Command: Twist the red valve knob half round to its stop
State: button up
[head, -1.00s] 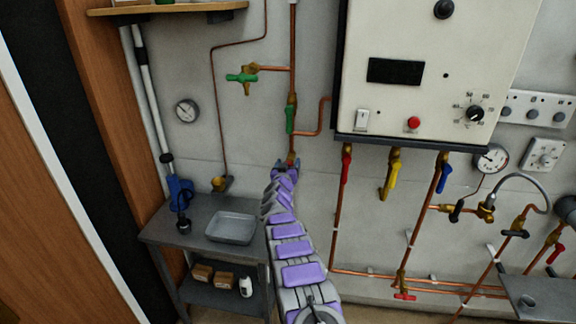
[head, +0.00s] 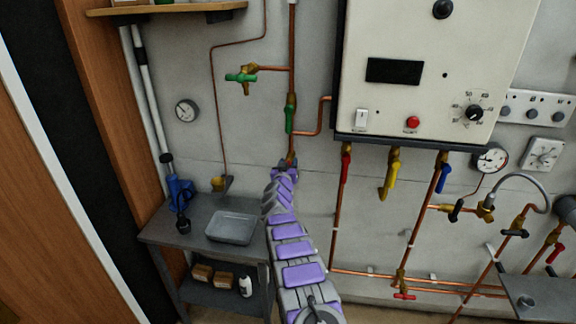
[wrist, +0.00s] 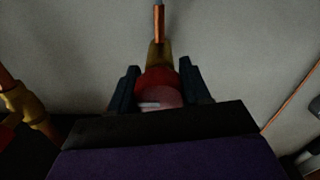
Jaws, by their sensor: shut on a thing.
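The red valve knob (wrist: 158,88) shows in the wrist view between the two dark fingers of my gripper (wrist: 160,90). The fingers lie on its left and right sides and my gripper is shut on it. A short pale mark on the knob's face points to the left. A brass fitting (wrist: 158,54) with a copper pipe sits just beyond the knob. In the head view my gripper (head: 288,165) is at the wall, at the lower end of a vertical copper pipe (head: 292,60). The knob is hidden there behind my gripper.
A white boiler panel (head: 425,70) hangs to the right, with red, yellow and blue lever valves below it. A green-handled valve (head: 242,78) is at upper left. A grey bench (head: 175,232) with a tray (head: 231,228) stands at lower left.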

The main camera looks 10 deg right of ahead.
jog(key=shift+a+m, duration=0.1)
jog(key=shift+m, duration=0.3)
jog(key=m, duration=0.3)
jog(key=shift+m, duration=0.4)
jog(key=m+b, duration=0.1)
jog(key=m, duration=0.3)
jog(key=shift+m, duration=0.3)
jog(key=m+b, duration=0.2)
jog(key=m, duration=0.2)
jog(key=shift+f, duration=0.15)
jog(key=m+b, duration=0.2)
jog(key=m, duration=0.2)
jog(key=shift+m+b, duration=0.3)
jog(key=shift+f+m, duration=0.1)
jog(key=shift+m, duration=0.2)
jog(key=o, duration=1)
jog(key=shift+o, duration=0.2)
jog(key=shift+s, duration=0.15)
